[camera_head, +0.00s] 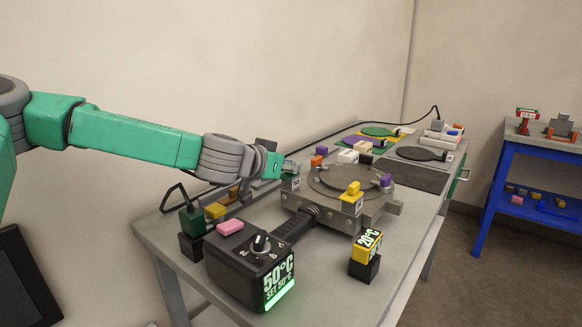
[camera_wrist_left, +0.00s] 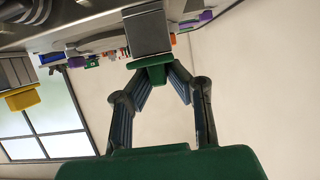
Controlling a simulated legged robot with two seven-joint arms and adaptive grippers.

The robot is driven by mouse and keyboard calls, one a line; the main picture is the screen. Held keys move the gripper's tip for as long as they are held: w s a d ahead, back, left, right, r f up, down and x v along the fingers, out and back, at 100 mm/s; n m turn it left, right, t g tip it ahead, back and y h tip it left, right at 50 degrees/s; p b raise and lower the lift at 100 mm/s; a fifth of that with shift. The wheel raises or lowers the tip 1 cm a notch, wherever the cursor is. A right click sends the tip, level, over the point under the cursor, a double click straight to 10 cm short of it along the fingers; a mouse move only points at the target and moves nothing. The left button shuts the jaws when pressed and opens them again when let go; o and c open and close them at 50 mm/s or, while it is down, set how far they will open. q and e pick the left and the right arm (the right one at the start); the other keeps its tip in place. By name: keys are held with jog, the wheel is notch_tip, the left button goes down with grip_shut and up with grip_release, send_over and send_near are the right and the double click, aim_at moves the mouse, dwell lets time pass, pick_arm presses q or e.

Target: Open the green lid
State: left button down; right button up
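A green T-shaped piece (camera_wrist_left: 150,62) sits on the end of a grey block (camera_wrist_left: 148,32) in the left wrist view, which looks to be upside down. My left gripper (camera_wrist_left: 160,74) has its two fingertips at either side of this piece; I cannot tell whether they press on it. In the head view my left gripper (camera_head: 288,171) is at the left rear edge of the round grey plate device (camera_head: 335,182), and its fingers are largely hidden. A flat green round piece (camera_head: 380,131) with a dark handle lies farther back on the table. My right gripper is not in view.
A black box reading 50°C (camera_head: 252,266) and a yellow-and-black 20°C box (camera_head: 366,255) stand at the front. A yellow-topped block (camera_head: 352,196) and a purple piece (camera_head: 386,180) are on the round device. Small coloured blocks and a pink block (camera_head: 230,227) stand at left.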

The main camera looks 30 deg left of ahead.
pick_arm(q)
jog(key=shift+a+f, duration=0.15)
jog(key=shift+a, duration=0.05)
jog(key=shift+d, duration=0.1)
jog(key=shift+s+d, duration=0.1)
jog(key=shift+d, duration=0.05)
jog(key=shift+y, duration=0.3)
